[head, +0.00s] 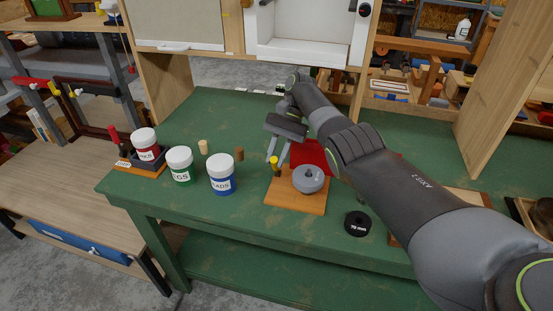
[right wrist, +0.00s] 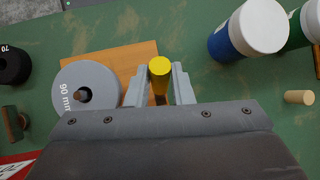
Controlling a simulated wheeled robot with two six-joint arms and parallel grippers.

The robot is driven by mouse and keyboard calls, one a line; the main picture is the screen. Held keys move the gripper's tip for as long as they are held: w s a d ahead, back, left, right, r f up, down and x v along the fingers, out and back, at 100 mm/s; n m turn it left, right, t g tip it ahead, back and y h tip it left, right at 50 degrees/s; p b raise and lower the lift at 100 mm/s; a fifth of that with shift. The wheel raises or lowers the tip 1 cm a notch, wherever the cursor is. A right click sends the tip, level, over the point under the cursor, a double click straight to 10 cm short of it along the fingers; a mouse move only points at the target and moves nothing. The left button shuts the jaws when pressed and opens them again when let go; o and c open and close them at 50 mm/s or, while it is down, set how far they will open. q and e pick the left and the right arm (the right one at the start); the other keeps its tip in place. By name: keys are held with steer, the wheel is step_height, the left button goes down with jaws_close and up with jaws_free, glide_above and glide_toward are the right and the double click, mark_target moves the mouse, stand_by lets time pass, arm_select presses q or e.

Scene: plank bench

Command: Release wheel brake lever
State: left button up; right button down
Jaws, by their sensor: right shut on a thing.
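The brake lever shows as a yellow knob (head: 275,159) on a short dark stem beside a grey wheel (head: 308,179). Both are on an orange-brown wooden board (head: 290,204) on the green bench. My right gripper (head: 276,164) points down and is shut on the lever. In the right wrist view the yellow knob (right wrist: 160,66) is between the two fingers, and the grey wheel (right wrist: 84,88), marked 90 mm, is close on the left around a central peg. The lever's lower end is mostly hidden. My left gripper is not in view.
A blue-labelled jar (head: 221,175), a green-labelled jar (head: 181,167) and a red-labelled jar (head: 145,145) stand left. A red sheet (head: 315,155) lies behind the wheel.

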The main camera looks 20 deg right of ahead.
steer(key=shift+w+d, duration=0.1)
steer(key=c, duration=1.6)
jaws_free()
steer(key=o, duration=0.4)
steer(key=shift+w+f, duration=0.15)
steer(key=shift+r, duration=0.2)
